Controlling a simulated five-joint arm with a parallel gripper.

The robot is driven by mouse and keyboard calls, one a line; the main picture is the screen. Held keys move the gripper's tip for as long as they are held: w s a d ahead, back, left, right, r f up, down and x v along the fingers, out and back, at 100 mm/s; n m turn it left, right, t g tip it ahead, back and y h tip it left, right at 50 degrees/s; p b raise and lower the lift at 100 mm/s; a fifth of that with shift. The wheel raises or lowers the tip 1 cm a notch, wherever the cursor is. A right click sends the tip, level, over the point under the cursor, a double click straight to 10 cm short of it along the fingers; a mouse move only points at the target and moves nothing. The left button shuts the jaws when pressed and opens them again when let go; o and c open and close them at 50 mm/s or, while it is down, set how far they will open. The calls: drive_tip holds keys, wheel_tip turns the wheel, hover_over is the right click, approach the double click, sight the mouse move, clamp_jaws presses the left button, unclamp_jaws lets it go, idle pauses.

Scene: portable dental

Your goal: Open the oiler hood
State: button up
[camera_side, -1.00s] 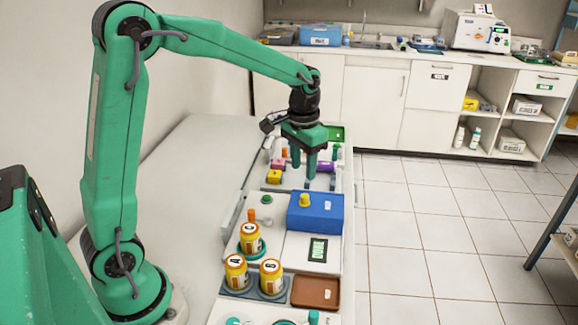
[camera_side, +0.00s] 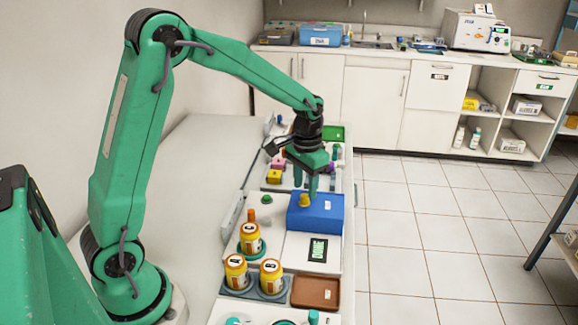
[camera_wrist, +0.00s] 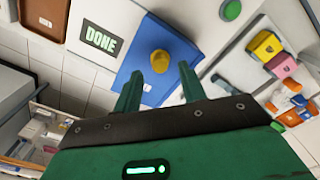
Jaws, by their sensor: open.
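The oiler hood appears to be the blue box lid (camera_side: 325,222) with a yellow knob (camera_side: 304,201) on its top left part, lying flat on the bench unit. In the wrist view the knob (camera_wrist: 160,62) shows just beyond the gap between my fingertips, on the blue surface (camera_wrist: 135,78). My gripper (camera_side: 305,187) is open and points down, close above the knob. In the wrist view both green fingers (camera_wrist: 159,72) are apart with nothing held. Whether a finger touches the knob cannot be told. What lies under the blue lid is hidden.
A white panel with a "DONE" sign (camera_side: 318,249) is in front of the blue box. Orange jars (camera_side: 271,276) and a brown tray (camera_side: 316,292) stand nearer. A green button (camera_wrist: 231,10) is beside the box. Pink and yellow parts (camera_side: 274,175) lie behind.

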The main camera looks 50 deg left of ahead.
sight(316, 209)
drive_tip(key=shift+f, duration=1.4)
clamp_jaws()
